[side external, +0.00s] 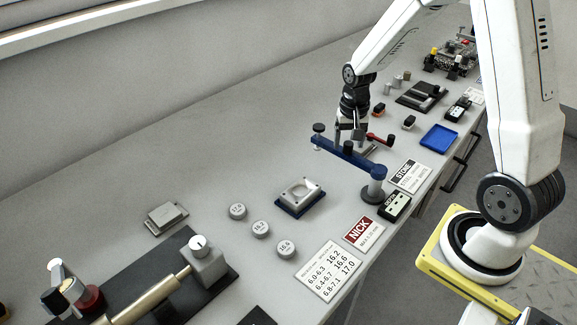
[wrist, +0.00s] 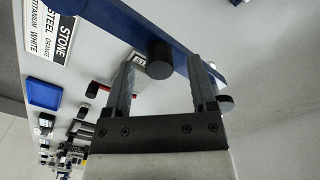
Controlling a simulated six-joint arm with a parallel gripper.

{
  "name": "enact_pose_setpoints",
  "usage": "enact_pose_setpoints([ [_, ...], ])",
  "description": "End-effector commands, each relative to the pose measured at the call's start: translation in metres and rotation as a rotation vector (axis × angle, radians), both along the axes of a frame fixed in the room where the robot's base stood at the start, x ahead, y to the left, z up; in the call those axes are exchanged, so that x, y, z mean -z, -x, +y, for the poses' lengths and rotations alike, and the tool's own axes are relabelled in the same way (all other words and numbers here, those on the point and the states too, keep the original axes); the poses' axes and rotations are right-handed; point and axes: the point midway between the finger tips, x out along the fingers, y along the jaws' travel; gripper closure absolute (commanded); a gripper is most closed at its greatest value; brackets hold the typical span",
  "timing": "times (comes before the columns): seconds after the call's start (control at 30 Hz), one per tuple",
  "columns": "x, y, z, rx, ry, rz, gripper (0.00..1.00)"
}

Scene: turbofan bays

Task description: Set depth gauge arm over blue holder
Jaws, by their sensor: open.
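The depth gauge arm (side external: 332,145) is a blue bar on a grey post near the table's front edge, with a black knob at its middle and another at its far end. In the wrist view the blue bar (wrist: 118,22) crosses the top diagonally. My gripper (side external: 350,133) is open above the bar's middle; in the wrist view my gripper (wrist: 161,62) has its fingers on either side of the black knob (wrist: 160,50). Contact cannot be told. The blue holder (side external: 299,197), with a pale framed part on it, stands left of the arm and is not under the bar.
Round labelled discs (side external: 260,229) lie left of the holder. A NICK card (side external: 364,234), a number card (side external: 329,270) and a small black-green device (side external: 395,206) lie along the front edge. A blue tray (side external: 439,138) lies to the right. The table behind the holder is clear.

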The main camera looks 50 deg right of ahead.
Motion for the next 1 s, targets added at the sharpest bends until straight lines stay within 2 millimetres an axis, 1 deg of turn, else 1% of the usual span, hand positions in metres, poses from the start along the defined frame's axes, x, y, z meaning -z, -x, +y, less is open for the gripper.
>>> enact_pose_setpoints([
  [0.1,0.0084,0.0005,0.0002,0.000,-0.001,0.002,0.27],
  [0.2,0.0115,0.0003,0.0002,0.000,-0.001,0.001,0.27],
  [0.5,0.0127,0.0003,0.0002,0.000,0.000,0.000,0.27],
  [0.53,0.0127,0.0003,0.0002,0.000,0.000,0.000,0.33],
  [0.57,0.0126,0.0003,0.0002,0.000,0.000,0.000,0.43],
  [0.6,0.0126,0.0003,0.0002,0.000,0.000,0.000,0.55],
  [0.67,0.0126,0.0002,0.0001,0.000,0.000,0.000,0.75],
  [0.7,0.0126,0.0002,0.0001,0.000,0.000,0.000,0.87],
  [0.73,0.0125,0.0002,0.0001,0.000,0.000,0.000,0.97],
  [0.77,0.0125,0.0001,0.0002,0.000,0.000,0.000,1.00],
  [1.0,0.0124,-0.0001,0.0001,0.000,0.000,-0.001,1.00],
])
